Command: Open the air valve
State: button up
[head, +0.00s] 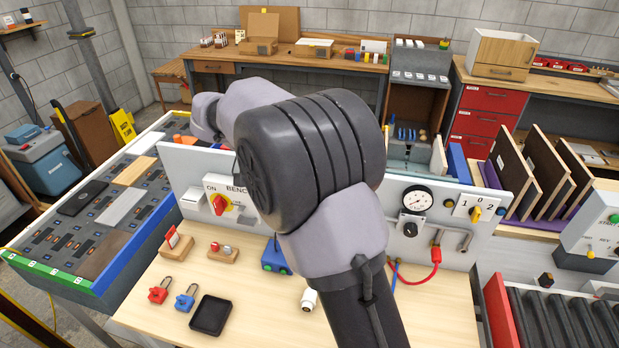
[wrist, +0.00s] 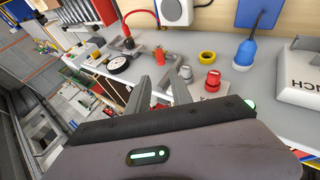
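No part is clearly labelled as the air valve. In the wrist view, a small upright red part (wrist: 160,57) beside the round gauge (wrist: 118,64) may be its handle; its exact shape is unclear. A red knob on a grey base (wrist: 212,80) and a yellow ring (wrist: 207,57) sit to its right on the grey panel. My gripper (wrist: 161,72) has its two fingers apart with nothing seen between them. The fingertips appear close to the red part; I cannot tell whether they touch it. In the head view my arm hides the gripper and the panel's middle.
In the head view the panel holds a red-and-yellow switch (head: 221,203), a gauge (head: 418,200), a black knob (head: 410,228), a yellow selector (head: 477,213) and a red hose (head: 436,256). A black tray (head: 210,315) and padlocks lie on the wooden bench in front.

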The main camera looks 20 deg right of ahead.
jog(key=s+d+f+m+g+y, duration=0.1)
jog(key=d+m, duration=0.1)
jog(key=s+d+f+m+g+y+p, duration=0.1)
jog(key=s+d+m+y, duration=0.1)
jog(key=s+d+f+m+y, duration=0.1)
jog(key=s+d+y, duration=0.1)
jog(key=d, duration=0.1)
jog(key=shift+s+f+m+g+p, duration=0.2)
jog(key=shift+s+m+g+p, duration=0.05)
jog(key=shift+m+g+p, duration=0.15)
grip_shut()
jog(key=s+d+r+m+t+y+p, duration=0.1)
jog(key=s+d+r+m+t+y, duration=0.1)
jog(key=d+m+t+y, duration=0.4)
jog(key=s+d+r+m+t+y+p, duration=0.1)
jog(key=d+r+m+t+y+p, duration=0.2)
jog(key=d+m, duration=0.5)
jog(key=shift+n+g+y, duration=0.3)
jog(key=shift+y, duration=0.1)
jog(key=b+x, duration=0.1)
jog(key=x, duration=0.3)
jog(key=b+x, duration=0.1)
jog(key=x, duration=0.4)
jog(key=b+x, duration=0.2)
jog(key=x, duration=0.3)
jog(key=shift+w+d+f, duration=0.2)
jog(key=shift+d, duration=0.2)
jog(key=shift+w+a+p, duration=0.2)
jog(key=shift+a+p, duration=0.05)
jog(key=shift+p, duration=0.15)
